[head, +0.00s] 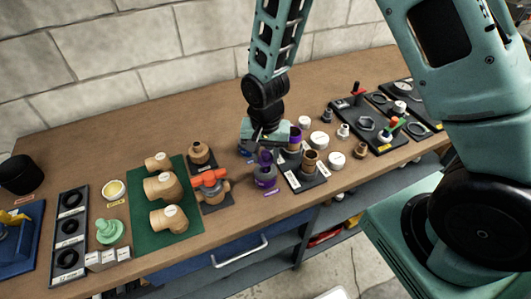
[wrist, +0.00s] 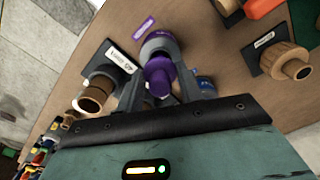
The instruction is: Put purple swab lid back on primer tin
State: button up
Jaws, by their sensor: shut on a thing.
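The purple swab lid (wrist: 160,76) is between the two fingers of my gripper (wrist: 161,88) in the wrist view, and the fingers are shut on it. In the head view the purple lid (head: 265,157) shows below my gripper (head: 265,138). The primer tin (head: 265,176) is a grey, rounded can directly below the lid, near a purple label on the bench. In the wrist view the tin (wrist: 158,42) shows partly behind the lid, with purple at its top. The lid hides part of the tin's mouth. I cannot tell whether lid and tin touch.
A black holder with brown fittings (head: 309,160) stands close right of the tin. An orange-handled valve (head: 210,181) and a wooden cylinder on a black plate (head: 199,150) stand to the left. Several white-topped jars are behind right. Bare bench (head: 235,210) lies at front left.

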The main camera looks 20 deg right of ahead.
aim_at(266, 162)
jog(key=shift+f+b, duration=0.45)
jog(key=shift+f, duration=0.3)
jog(key=shift+f+b, duration=0.5)
jog(key=shift+f, duration=0.2)
jog(key=shift+f, duration=0.2)
dwell(0.4)
jog(key=o, duration=1.3)
jog(key=shift+r+p, duration=3.15)
jog(key=shift+r, duration=0.9)
